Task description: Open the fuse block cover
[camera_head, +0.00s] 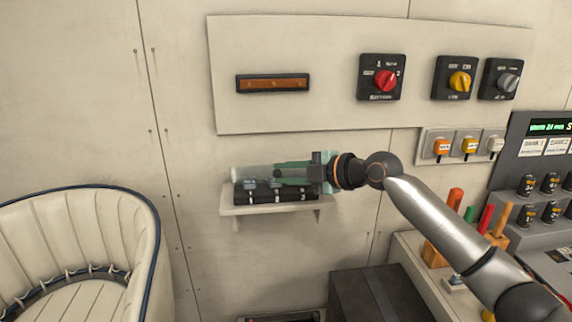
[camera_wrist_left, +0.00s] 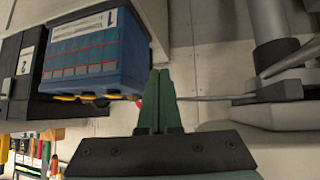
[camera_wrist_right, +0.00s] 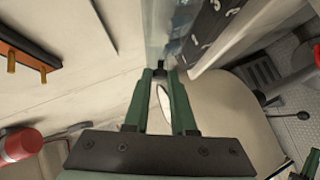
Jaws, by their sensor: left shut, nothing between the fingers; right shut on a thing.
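The fuse block (camera_head: 262,196) is a black box marked with numerals, on a small white wall shelf (camera_head: 270,208). Its clear cover (camera_head: 248,173) shows as a pale see-through pane above the block; its exact tilt is hard to tell. My right gripper (camera_head: 282,172) reaches in from the right and partly hides both. In the right wrist view, its green fingers (camera_wrist_right: 163,76) are shut on a small black tab at the edge of the clear cover (camera_wrist_right: 165,30), beside the numbered block (camera_wrist_right: 212,28). My left gripper (camera_wrist_left: 158,75) shows only in its wrist view, shut and empty.
A wall panel above carries a copper bar (camera_head: 272,83) and a red rotary switch (camera_head: 385,80). A dark box (camera_head: 370,298) stands below right, and a cream seat (camera_head: 80,245) at left. A blue battery-like box (camera_wrist_left: 100,55) is close to my left gripper.

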